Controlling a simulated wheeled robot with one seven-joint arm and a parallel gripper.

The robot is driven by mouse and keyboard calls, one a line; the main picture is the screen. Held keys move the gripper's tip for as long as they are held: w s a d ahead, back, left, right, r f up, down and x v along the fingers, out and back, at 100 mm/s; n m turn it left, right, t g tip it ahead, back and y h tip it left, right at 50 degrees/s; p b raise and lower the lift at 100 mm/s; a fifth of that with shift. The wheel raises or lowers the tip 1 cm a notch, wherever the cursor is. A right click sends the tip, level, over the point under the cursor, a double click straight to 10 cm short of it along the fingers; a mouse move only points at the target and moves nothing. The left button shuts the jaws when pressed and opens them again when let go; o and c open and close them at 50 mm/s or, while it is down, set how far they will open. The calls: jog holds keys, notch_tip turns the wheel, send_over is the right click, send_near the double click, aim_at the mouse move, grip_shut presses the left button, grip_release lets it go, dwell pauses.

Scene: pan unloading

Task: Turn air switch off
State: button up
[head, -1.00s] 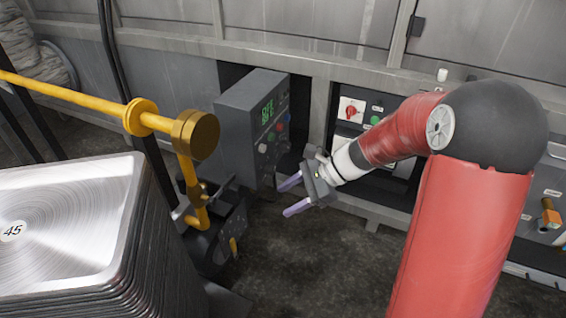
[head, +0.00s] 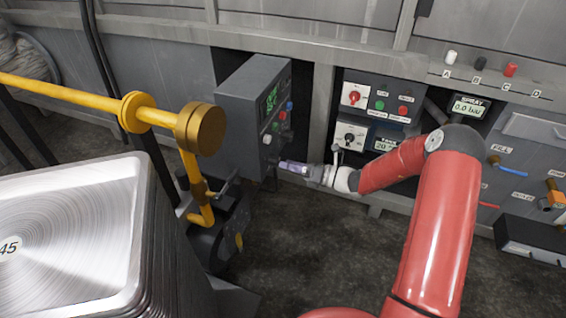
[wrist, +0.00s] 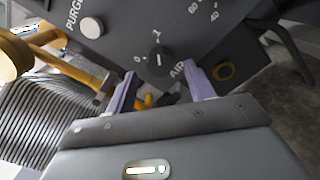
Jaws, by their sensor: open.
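The air switch (wrist: 159,61) is a black rotary knob on a dark grey control box, beside the label AIR and the marks 0 and 1. Its pale pointer line appears turned toward 1. My gripper (wrist: 161,78) is open, with its two purple fingers on either side of the knob from below, apart from it as far as I can tell. In the head view my gripper (head: 284,165) is at the lower right of the control box (head: 240,115). There the air switch is too small or hidden to make out.
A white purge button (wrist: 92,27) is up and left of the knob. A yellow pipe (head: 80,98) and a stack of metal pans (head: 80,205) stand left of the box. A panel with a red switch (head: 354,96) is at the right.

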aim_at(278, 162)
jog(key=shift+x, duration=1.55)
jog(key=c, duration=1)
jog(key=shift+n, duration=0.4)
jog(key=shift+s+f+n+b, duration=0.1)
jog(key=shift+n+b, duration=3.35)
jog(key=shift+n, duration=0.85)
jog(key=shift+s+f+n+b, duration=0.1)
jog(key=shift+n+b, duration=3.3)
jog(key=shift+n, duration=0.9)
jog(key=shift+r, duration=0.15)
